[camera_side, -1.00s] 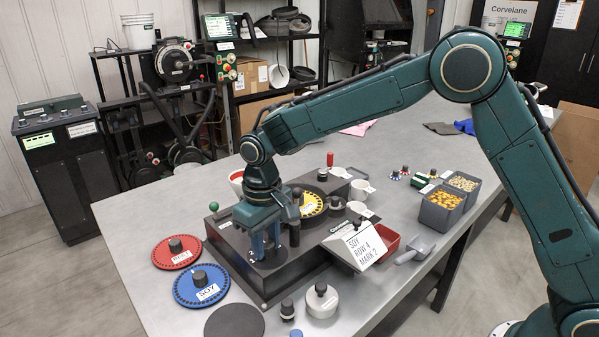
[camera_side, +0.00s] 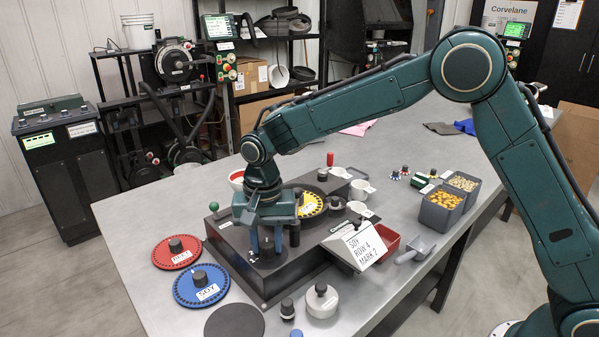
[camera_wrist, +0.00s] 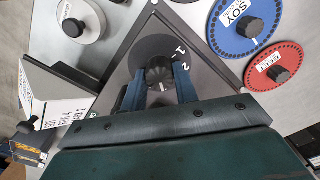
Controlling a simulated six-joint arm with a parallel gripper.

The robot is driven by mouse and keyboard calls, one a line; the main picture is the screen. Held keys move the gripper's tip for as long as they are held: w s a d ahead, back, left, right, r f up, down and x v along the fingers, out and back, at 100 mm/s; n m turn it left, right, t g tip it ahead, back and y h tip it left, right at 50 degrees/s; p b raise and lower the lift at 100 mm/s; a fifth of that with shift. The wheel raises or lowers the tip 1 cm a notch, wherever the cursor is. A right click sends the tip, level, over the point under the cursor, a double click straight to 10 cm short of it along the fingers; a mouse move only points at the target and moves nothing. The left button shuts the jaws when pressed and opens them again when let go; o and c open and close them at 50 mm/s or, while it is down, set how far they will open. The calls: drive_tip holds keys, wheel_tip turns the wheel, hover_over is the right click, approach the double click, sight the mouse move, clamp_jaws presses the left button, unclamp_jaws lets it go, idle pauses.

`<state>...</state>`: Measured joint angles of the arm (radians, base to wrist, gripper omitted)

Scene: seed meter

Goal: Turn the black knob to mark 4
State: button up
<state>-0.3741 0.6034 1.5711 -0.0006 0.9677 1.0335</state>
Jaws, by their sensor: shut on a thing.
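The black knob (camera_wrist: 159,70) sits on a dark round dial on the seed meter's dark housing (camera_side: 240,268). My gripper (camera_wrist: 160,88) is shut on the knob, with one blue finger on each side of it. In the side view my gripper (camera_side: 266,248) points down at the housing and mostly hides the knob. White marks 1 (camera_wrist: 180,49) and 2 (camera_wrist: 186,67) show to the right of the knob in the wrist view. The other marks are hidden by the fingers or palm. A pale line shows on the knob, but its exact reading is unclear.
A white card (camera_side: 362,246) reading SOY, ROW 4, MARK 2 leans at the housing's right. A red BEET plate (camera_side: 168,255) and a blue SOY plate (camera_side: 190,292) lie at the left.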

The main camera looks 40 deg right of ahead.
sight(267, 243)
drive_tip(key=shift+m, duration=0.4)
drive_tip(key=shift+r, duration=0.1)
drive_tip(key=o, duration=1)
drive_tip(key=shift+c, duration=0.2)
drive_tip(key=shift+r, duration=0.1)
wheel_tip(267, 243, up, 14)
drive_tip(key=shift+f, duration=0.25)
